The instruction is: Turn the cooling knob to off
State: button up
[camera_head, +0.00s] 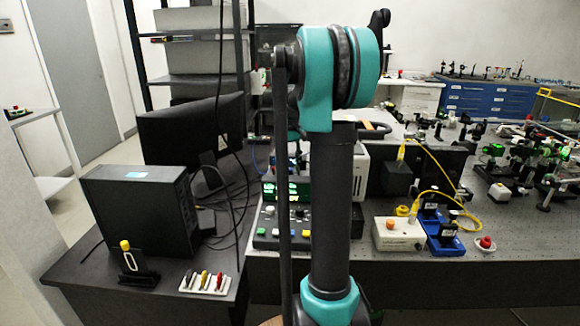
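I cannot tell which control is the cooling knob. A dark control panel (268,240) with several small white, green and dark knobs or buttons sits on the bench left of my upright arm, and the arm hides part of it. Behind it is an instrument with a lit green display (273,188), also partly covered by my arm. A white box (408,240) with an orange knob (390,225) stands right of the arm. My gripper does not show; only teal and dark arm links rise through the middle of the picture.
A black computer tower (135,205) and monitor (190,130) stand on the left desk, near a small white rack (187,281) of colored-handled items. Optics crowd the right bench. A red button (486,242) sits near its front edge.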

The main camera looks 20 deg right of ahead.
notch_tip(320, 180, up, 12)
dwell(0.6)
notch_tip(320, 180, up, 5)
jog(key=m, duration=1.2)
send_over(290, 169)
notch_tip(290, 169, down, 17)
jog(key=shift+w+d, duration=0.1)
grip_shut()
